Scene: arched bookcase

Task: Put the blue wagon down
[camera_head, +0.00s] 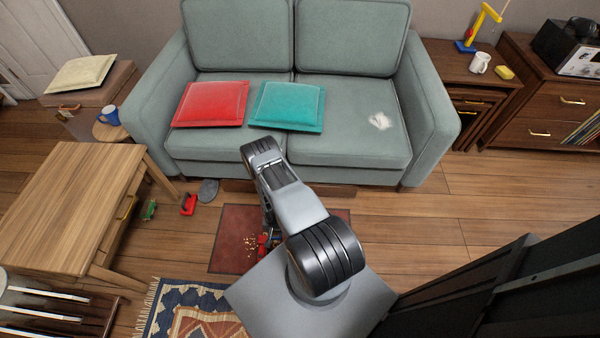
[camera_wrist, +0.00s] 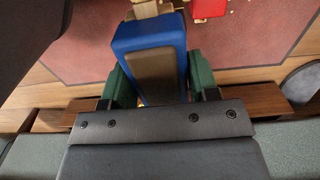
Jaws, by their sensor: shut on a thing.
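The blue wagon (camera_wrist: 126,58), a blue block shape with a brown top, sits between the green-padded fingers of my gripper (camera_wrist: 160,84) in the wrist view. The fingers are shut on its two sides. Below it is the red mat (camera_wrist: 80,40); I cannot tell whether the wagon touches the mat. In the head view my arm hides the wagon and most of the gripper, over the red mat (camera_head: 230,225) in front of the sofa.
A red piece (camera_wrist: 208,8) and a cream piece (camera_wrist: 145,9) lie near the wagon's far end. Crumbs are scattered on the mat. The sofa (camera_head: 345,180) stands behind. A red toy (camera_head: 188,204), a green toy (camera_head: 150,210) and a grey round thing (camera_head: 208,190) lie left of the mat.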

